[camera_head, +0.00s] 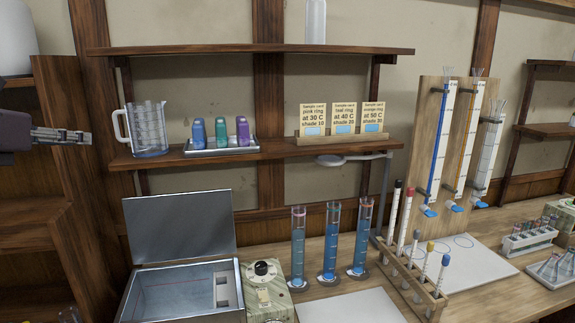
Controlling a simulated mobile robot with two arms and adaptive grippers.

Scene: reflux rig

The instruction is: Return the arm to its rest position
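My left gripper (84,137) comes in from the left edge, in front of the wooden shelf unit at the left. Its silver fingers point right and lie almost over each other from this side, so the gap between them cannot be judged. I see nothing hanging from or held at the fingertips. It is at the height of the clear beaker jug (149,130) and to the left of it, with the two apart in the picture. My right gripper is not in view.
A wooden shelf (285,152) holds colored vials and sample cards (344,118). Below are an open metal bath (180,290), a control box (265,285), blue-filled cylinders (330,255) and a thermometer rack (412,285). Burettes (437,145) hang on a board at right.

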